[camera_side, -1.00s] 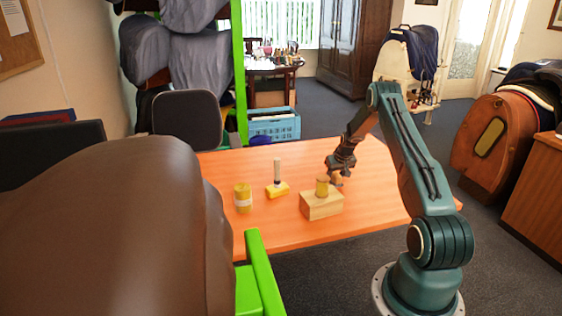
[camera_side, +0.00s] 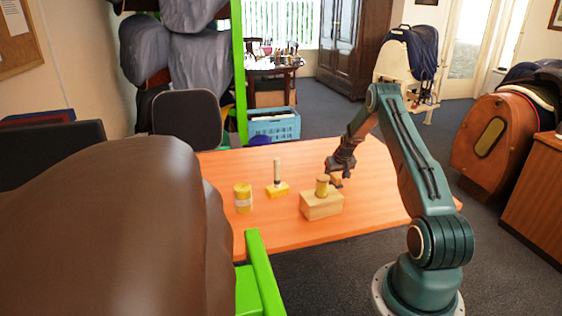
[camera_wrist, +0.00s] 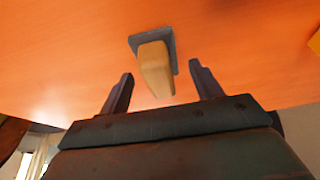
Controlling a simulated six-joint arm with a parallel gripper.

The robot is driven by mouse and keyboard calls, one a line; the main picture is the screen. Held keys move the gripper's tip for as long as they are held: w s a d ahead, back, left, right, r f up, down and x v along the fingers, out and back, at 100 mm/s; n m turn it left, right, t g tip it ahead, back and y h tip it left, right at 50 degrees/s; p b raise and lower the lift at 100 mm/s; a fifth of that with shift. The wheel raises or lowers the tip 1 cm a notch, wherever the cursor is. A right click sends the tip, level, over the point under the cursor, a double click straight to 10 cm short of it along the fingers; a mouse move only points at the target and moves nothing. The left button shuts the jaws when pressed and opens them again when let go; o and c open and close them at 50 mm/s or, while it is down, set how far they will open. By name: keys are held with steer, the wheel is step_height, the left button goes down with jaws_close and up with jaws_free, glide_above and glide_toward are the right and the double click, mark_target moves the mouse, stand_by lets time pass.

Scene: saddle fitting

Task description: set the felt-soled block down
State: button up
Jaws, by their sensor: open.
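The felt-soled block (camera_wrist: 154,66) is a pale wooden block on a flat grey sole, seen from above in the wrist view. It appears to stand sole-down on the orange table. My gripper (camera_wrist: 161,69) is open, with one dark finger on each side of the block and a visible gap on both sides. In the side view my gripper (camera_side: 338,172) is low over the table, just behind a wooden box. A small tan piece (camera_side: 337,182) by its fingers looks like the block, partly hidden and too small to be sure.
A wooden box (camera_side: 321,208) with a tan cylinder (camera_side: 322,186) on top stands close in front of my gripper. A yellow jar (camera_side: 243,198) and a yellow block with an upright handle (camera_side: 277,189) stand further left. The table (camera_side: 370,210) is clear at the right.

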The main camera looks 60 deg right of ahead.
steer(key=v, duration=1.2)
stand_by(0.6)
steer(key=w+a+r+n+t+y, duration=0.1)
steer(key=w+a+r+n, duration=0.15)
steer(key=a+r, duration=0.95)
steer(key=w+a+r+n, duration=0.25)
steer(key=a+r, duration=0.55)
steer(key=a, duration=0.7)
steer(key=s+a+r+n+t, duration=0.1)
steer(key=s+a+r, duration=0.25)
steer(key=a, duration=0.35)
steer(key=s+a+r, duration=0.2)
steer(key=s+a, duration=0.2)
steer(key=a, duration=0.4)
steer(key=s+a+f+n+y, duration=0.1)
steer(key=s+a+n+y, duration=0.1)
steer(key=s+a, duration=0.6)
steer(key=shift+s+a+f+n, duration=0.25)
steer(key=shift+s+n, duration=0.25)
steer(key=shift+s, duration=1.4)
